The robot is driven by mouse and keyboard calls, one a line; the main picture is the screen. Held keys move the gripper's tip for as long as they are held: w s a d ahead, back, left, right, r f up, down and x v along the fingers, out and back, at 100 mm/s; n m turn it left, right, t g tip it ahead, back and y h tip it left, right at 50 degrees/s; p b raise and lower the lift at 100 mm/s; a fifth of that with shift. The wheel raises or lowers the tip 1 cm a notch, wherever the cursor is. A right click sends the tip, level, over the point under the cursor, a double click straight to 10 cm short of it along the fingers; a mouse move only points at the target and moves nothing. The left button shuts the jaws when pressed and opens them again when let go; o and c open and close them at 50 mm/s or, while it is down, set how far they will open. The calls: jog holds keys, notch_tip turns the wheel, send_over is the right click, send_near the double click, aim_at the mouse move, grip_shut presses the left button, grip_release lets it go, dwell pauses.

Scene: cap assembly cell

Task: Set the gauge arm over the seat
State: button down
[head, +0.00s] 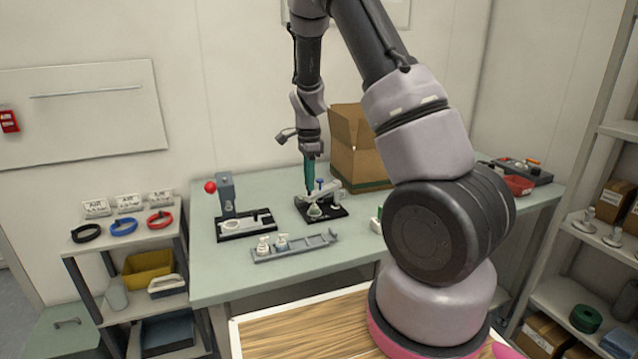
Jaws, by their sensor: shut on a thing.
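The gauge fixture (338,211) is a black base on the green-grey bench, with a pale gauge arm (329,189) and a blue-topped post beside it. A small whitish piece (315,211) stands at the front left of this base, where the seat appears to be; the seat itself is hard to make out. My gripper (309,193) points down with teal fingers just above that piece. It is shut at the left end of the gauge arm. The fingertips and the exact grip are too small to see clearly.
A press with a red ball knob (210,187) stands at left on the bench. A grey rack (300,247) with two white pump caps lies in front. A cardboard box (358,150) stands behind. A red bin (518,186) is at far right. My arm covers the bench's right part.

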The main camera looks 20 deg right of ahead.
jog(key=shift+w+a+m, duration=0.2)
jog(key=shift+w+m, duration=0.65)
jog(key=shift+w+a+m, duration=0.2)
jog(key=shift+w+m, duration=0.6)
jog(key=shift+w, duration=0.1)
jog(key=shift+w+a+m, duration=0.2)
jog(key=shift+w+m, duration=0.65)
jog(key=shift+w, duration=0.1)
jog(key=c, duration=0.7)
grip_release()
notch_tip(320, 180, up, 11)
jog(key=shift+f, duration=0.1)
